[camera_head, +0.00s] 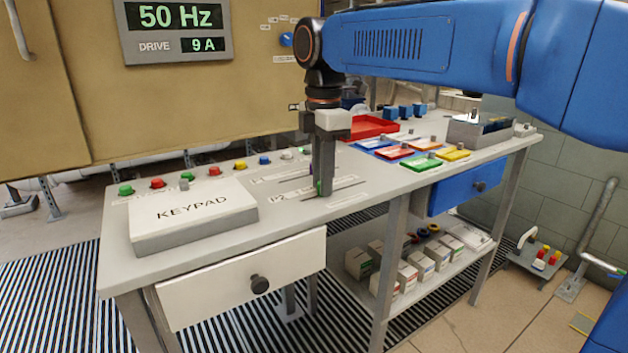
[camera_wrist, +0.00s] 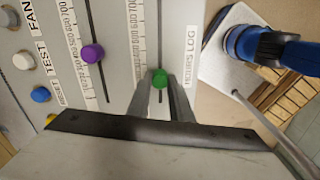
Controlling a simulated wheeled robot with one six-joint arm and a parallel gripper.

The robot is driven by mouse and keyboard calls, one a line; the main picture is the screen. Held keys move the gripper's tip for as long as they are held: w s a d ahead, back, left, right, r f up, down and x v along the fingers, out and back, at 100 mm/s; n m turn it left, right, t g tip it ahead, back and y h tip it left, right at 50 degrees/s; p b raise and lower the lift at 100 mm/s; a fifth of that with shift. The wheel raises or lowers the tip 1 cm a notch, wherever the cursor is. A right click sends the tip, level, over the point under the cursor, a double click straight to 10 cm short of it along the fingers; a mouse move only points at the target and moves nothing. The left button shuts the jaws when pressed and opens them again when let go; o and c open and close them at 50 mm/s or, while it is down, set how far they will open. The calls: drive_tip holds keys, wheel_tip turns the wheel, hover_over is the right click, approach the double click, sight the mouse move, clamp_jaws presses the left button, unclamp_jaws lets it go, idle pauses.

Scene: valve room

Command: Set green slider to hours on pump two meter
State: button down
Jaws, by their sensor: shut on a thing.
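My gripper (camera_head: 323,188) points down at the console top and is shut on the green slider knob (camera_wrist: 159,79). In the wrist view the knob sits between the fingertips; in the head view only a sliver of green shows beside the fingers. The knob's slot runs along a numbered scale (camera_wrist: 138,40), partly out of frame. A label reading HOURS LOG (camera_wrist: 190,55) lies beside the slot. A row marked P2 (camera_head: 278,198) shows in the head view. The knob's exact reading is too small to tell.
A purple slider knob (camera_wrist: 92,53) stands in the neighbouring slot. Coloured buttons line the console's back edge, including a blue button (camera_wrist: 40,94). The keypad box (camera_head: 195,212) is at the left. Coloured trays (camera_head: 422,163) and a red tray (camera_head: 370,127) lie to the right.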

drive_tip(key=c, duration=1.6)
unclamp_jaws()
drive_tip(key=shift+o, duration=0.2)
wheel_tip(320, 180, up, 18)
drive_tip(key=shift+f, duration=0.25)
